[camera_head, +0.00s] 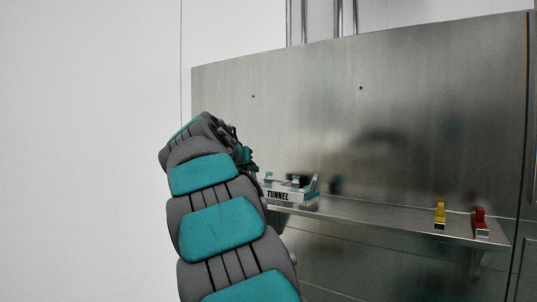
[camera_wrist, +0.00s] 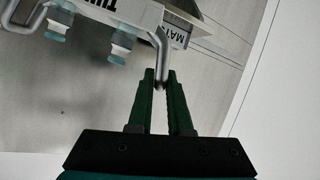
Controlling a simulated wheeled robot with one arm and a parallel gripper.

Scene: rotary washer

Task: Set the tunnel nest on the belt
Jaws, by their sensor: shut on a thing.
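The tunnel nest (camera_head: 290,195) is a pale, low tray with a black "TUNNEL" label on its front and a raised handle at its right end. In the head view it is at the left end of the steel ledge; I cannot tell whether it rests there or is held just above. In the wrist view the nest (camera_wrist: 140,12) is upper left, with pale teal-tipped fittings and a bent metal handle. My gripper (camera_wrist: 161,76) has dark green fingers shut on that handle. In the head view my arm hides most of the gripper. No belt is clearly identifiable.
The steel ledge (camera_head: 370,213) runs along a tall steel panel (camera_head: 300,110). A yellow item (camera_head: 440,213) and a red item (camera_head: 481,221) stand towards its right end. The ledge is clear between the nest and the yellow item. A white wall is at left.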

